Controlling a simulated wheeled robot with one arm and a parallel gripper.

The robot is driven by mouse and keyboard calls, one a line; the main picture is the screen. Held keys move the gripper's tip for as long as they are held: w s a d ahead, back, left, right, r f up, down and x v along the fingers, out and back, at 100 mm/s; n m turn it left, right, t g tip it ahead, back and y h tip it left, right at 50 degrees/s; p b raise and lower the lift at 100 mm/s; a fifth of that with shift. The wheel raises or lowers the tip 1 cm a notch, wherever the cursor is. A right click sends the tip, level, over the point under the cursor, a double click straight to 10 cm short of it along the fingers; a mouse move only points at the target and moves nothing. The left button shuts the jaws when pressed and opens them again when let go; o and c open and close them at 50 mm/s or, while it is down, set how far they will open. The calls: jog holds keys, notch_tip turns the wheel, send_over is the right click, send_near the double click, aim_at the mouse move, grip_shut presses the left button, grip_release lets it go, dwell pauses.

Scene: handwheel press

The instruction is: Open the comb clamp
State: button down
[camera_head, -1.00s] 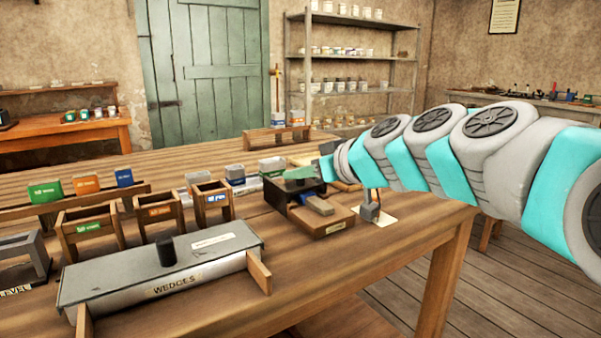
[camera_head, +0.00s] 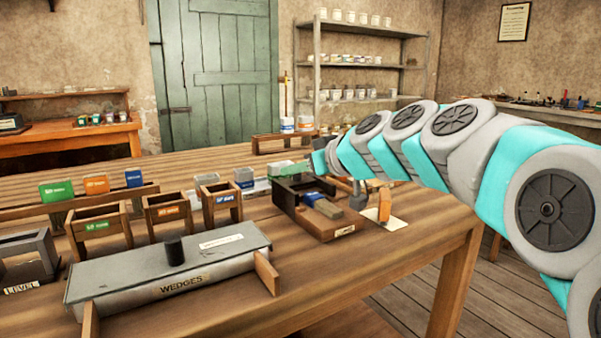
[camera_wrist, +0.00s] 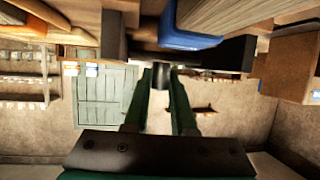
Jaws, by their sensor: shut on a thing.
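What seems to be the comb clamp (camera_head: 290,195) is a dark fixture on a wooden base with a small label, near the table's right end. A grey and wood-coloured block with a blue end (camera_head: 325,206) lies at its front. My gripper (camera_head: 287,168) reaches over the fixture's back from the right. In the wrist view, its green fingers (camera_wrist: 159,82) are closed on a small dark knob (camera_wrist: 160,77) beside a dark bar (camera_wrist: 215,55). A blue block (camera_wrist: 190,38) shows close to that bar. My gripper partly hides the back of the fixture in the head view.
A grey block (camera_head: 358,197) and an orange piece (camera_head: 384,205) stand at a pale card (camera_head: 396,223) right of the fixture. Several labelled wooden boxes (camera_head: 168,217) and a long grey wedges box (camera_head: 170,280) stand to the left. The front right table top is clear.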

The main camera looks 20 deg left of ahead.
jog(key=shift+w+r, duration=0.1)
jog(key=c, duration=0.7)
grip_release()
jog(key=shift+b+v, duration=0.5)
jog(key=shift+v, duration=3.25)
jog(key=shift+d, duration=0.1)
